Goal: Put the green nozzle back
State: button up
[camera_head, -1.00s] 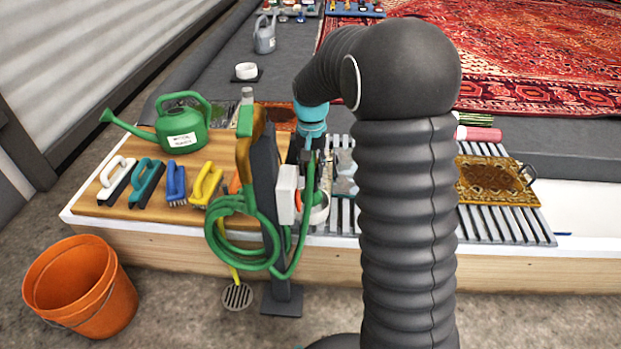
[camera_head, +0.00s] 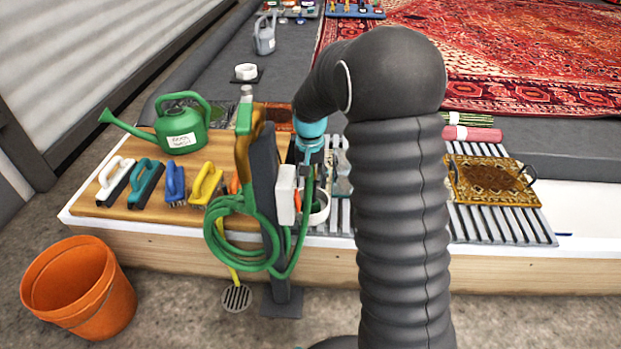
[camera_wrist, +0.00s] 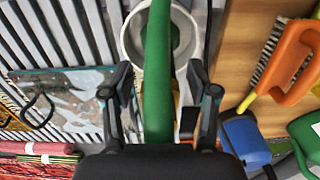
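My gripper (camera_wrist: 160,85) points down beside the dark post (camera_head: 268,190). Its fingers stand apart on either side of a long green piece (camera_wrist: 157,85), with gaps visible on both sides. I cannot tell whether this piece is the nozzle or its hose. The piece passes in front of a white round holder (camera_wrist: 130,38), and a little more green shows inside that holder. In the head view the white holder (camera_head: 321,212) sits right of the post, below my gripper (camera_head: 309,162). The green hose (camera_head: 245,265) hangs in coils on the post. The nozzle's tip is hidden.
Several brushes (camera_head: 200,185) and a green watering can (camera_head: 182,130) stand on the wooden board left of the post. A slatted rack with a small rug (camera_head: 490,180) lies right. An orange bucket (camera_head: 78,290) stands on the floor at front left.

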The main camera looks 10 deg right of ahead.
notch_tip(320, 180, up, 12)
jog(key=shift+f+p, duration=0.15)
jog(key=shift+p, duration=0.7)
jog(key=shift+s+r, duration=0.2)
jog(key=shift+r, duration=0.35)
jog(key=s+r+n+t, duration=0.15)
jog(key=s+r, duration=0.25)
jog(key=s, duration=0.6)
jog(key=s+r+n+t, duration=0.15)
jog(key=s+r, duration=0.35)
jog(key=s, duration=0.6)
jog(key=s+f+t, duration=0.2)
jog(key=s, duration=0.6)
jog(key=shift+s+f+n+t, duration=0.3)
jog(key=shift+s+f, duration=0.1)
jog(key=shift+d, duration=0.1)
